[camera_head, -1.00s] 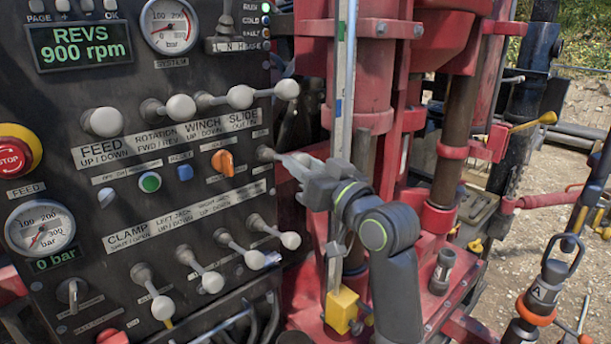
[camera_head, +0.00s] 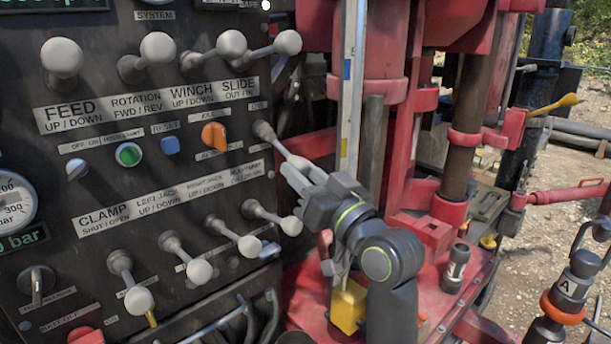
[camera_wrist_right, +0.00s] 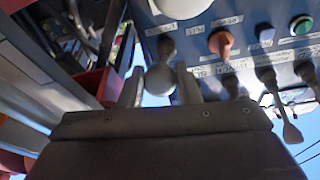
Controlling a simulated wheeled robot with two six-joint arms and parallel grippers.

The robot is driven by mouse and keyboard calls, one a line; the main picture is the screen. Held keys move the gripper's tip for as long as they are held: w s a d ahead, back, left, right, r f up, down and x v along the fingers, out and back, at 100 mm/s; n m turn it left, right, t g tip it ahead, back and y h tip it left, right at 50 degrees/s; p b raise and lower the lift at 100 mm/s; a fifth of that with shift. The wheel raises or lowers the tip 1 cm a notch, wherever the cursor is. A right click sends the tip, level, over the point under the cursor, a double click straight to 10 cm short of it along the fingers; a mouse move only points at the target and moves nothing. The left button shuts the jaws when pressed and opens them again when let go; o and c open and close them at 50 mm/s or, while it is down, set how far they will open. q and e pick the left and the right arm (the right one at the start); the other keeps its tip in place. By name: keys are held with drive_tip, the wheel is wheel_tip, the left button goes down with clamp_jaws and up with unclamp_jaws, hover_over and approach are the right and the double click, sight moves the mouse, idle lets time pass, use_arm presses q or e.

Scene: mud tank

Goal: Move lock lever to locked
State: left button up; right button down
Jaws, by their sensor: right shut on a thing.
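The lock lever (camera_head: 272,139) sticks out from the right edge of the black control panel, right of the orange knob. It slants down to the right, and its pale ball end is between the fingers of my right gripper (camera_head: 304,172). In the right wrist view the ball (camera_wrist_right: 160,78) sits between the two fingers of the gripper (camera_wrist_right: 160,88), which is shut on it. The small label above the lever is too blurred to read. My left gripper is not in view.
A row of pale-knobbed levers (camera_head: 231,44) runs above, and another row (camera_head: 250,246) below, close to my right gripper. The orange knob (camera_head: 214,136) is left of the lever. A red mast (camera_head: 385,90) and a yellow block (camera_head: 347,306) stand to the right.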

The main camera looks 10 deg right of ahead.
drive_tip(key=shift+w+f, duration=0.1)
drive_tip(key=shift+f, duration=0.25)
drive_tip(key=c, duration=1.4)
unclamp_jaws()
drive_tip(key=shift+w+a, duration=0.1)
drive_tip(key=shift+o, duration=0.2)
drive_tip(key=shift+w+a, duration=0.1)
drive_tip(key=shift+w, duration=0.15)
drive_tip(key=shift+s, duration=0.25)
drive_tip(key=p+v, duration=0.7)
drive_tip(key=v, duration=1)
drive_tip(key=shift+p, duration=0.3)
